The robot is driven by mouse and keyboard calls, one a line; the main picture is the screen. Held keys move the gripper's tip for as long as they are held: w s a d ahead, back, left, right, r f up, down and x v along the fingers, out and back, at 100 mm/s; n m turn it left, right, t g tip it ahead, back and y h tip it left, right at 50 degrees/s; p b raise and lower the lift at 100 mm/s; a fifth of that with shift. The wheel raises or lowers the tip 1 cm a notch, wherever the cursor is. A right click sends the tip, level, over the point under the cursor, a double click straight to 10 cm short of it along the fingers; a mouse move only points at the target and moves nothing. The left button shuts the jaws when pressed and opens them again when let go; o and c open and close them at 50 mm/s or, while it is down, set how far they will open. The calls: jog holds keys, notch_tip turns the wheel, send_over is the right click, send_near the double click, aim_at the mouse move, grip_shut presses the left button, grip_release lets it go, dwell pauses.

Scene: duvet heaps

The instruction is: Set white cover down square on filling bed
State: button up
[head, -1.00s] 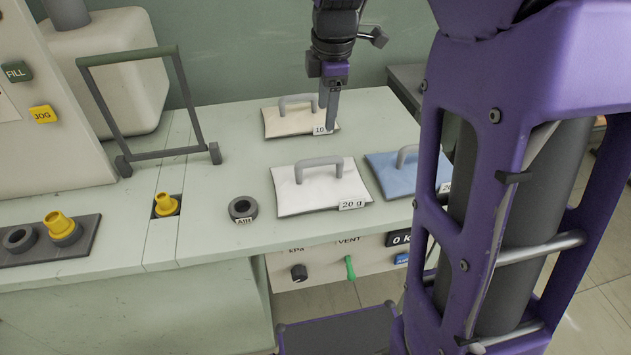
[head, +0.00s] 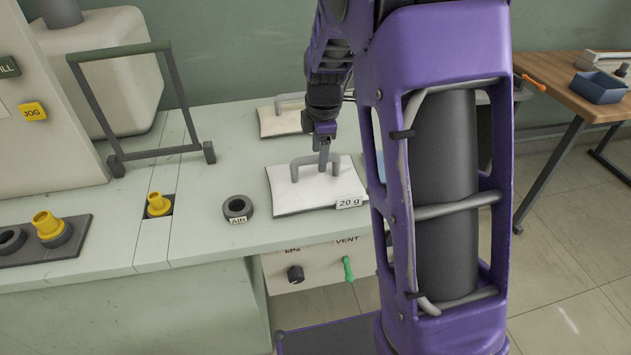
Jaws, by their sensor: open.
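The white cover (head: 290,194) lies flat on the right part of the pale green bench, with a grey handle on top and a "20 g" tag at its front right corner. My gripper (head: 323,172) is open and points down at the right part of that handle. I cannot tell whether its fingers straddle the handle or touch it. A framed area (head: 190,147) with an upright grey frame stands on the bench to the left; I cannot tell if it is the filling bed.
A cream cover (head: 278,122) lies behind the white one. My arm hides most of the blue cover. A grey AIR ring (head: 238,208) and a yellow nozzle (head: 158,204) sit to the left. A wooden table (head: 560,80) with a blue tray (head: 598,87) stands at right.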

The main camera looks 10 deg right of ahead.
aim_at(315, 172)
jog(key=shift+w+f, duration=0.25)
jog(key=shift+f, duration=0.9)
grip_shut()
jog(key=shift+r, duration=0.1)
dwell(0.4)
